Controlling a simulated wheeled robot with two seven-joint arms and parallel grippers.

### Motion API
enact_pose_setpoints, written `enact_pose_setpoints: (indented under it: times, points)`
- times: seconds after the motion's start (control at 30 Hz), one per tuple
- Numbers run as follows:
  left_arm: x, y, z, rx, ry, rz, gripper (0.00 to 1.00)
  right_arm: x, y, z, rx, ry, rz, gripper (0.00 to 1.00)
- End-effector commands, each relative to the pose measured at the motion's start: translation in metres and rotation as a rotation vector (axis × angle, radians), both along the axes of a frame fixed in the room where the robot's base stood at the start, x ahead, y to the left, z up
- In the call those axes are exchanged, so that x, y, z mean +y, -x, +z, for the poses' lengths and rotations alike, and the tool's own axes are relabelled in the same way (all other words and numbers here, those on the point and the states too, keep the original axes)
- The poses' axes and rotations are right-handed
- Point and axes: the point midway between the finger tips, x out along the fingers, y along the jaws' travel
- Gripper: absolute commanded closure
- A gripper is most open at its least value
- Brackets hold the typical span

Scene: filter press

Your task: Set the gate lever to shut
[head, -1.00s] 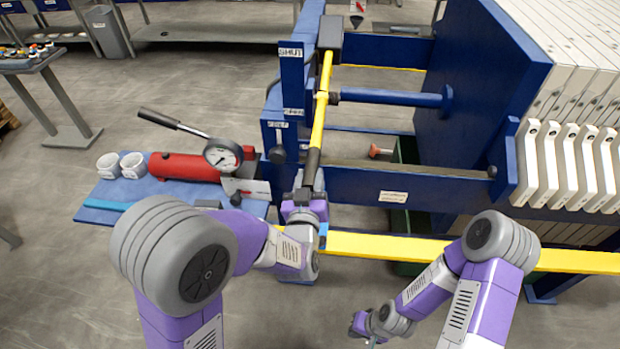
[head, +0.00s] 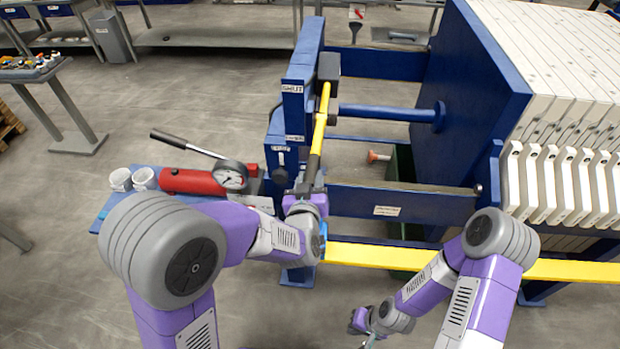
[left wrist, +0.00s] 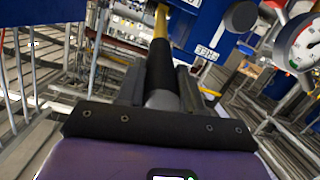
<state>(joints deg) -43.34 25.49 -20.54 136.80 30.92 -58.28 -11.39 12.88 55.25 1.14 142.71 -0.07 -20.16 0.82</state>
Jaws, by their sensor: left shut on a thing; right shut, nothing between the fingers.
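The gate lever (head: 322,120) is a yellow bar running from a dark block at the top of the blue press post down to a black grip, which also shows in the left wrist view (left wrist: 160,70). My left gripper (head: 308,188) is shut on that grip; its fingers (left wrist: 160,88) lie on both sides of it. My right gripper (head: 362,330) is low, away from the lever, shut and empty.
A red hand pump (head: 192,181) with a dial gauge (head: 231,177) and white cups (head: 144,178) stands left of the post. A yellow rail (head: 390,257) crosses in front of the press. White plates (head: 560,185) stand at the right.

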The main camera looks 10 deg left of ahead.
Motion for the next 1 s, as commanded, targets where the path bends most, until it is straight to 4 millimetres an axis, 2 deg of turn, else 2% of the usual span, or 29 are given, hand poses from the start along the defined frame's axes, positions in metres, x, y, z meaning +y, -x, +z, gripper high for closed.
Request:
enact_pose_setpoints:
  times: [0.03,0.7,0.83,1.0]
  points:
    - [0.001,-0.002,0.012,0.009,-0.001,0.004,1.0,0.0,0.0,0.013,0.0,0.0,0.0,1.0]
    - [0.003,-0.026,0.076,0.202,-0.004,0.014,1.0,0.0,0.0,0.104,0.0,0.0,0.0,1.0]
    - [0.004,-0.034,0.09,0.252,-0.002,0.015,1.0,0.0,0.0,0.117,0.0,0.0,0.0,1.0]
    - [0.003,-0.038,0.098,0.289,0.002,0.008,1.0,0.0,0.0,0.123,0.0,0.0,0.0,1.0]
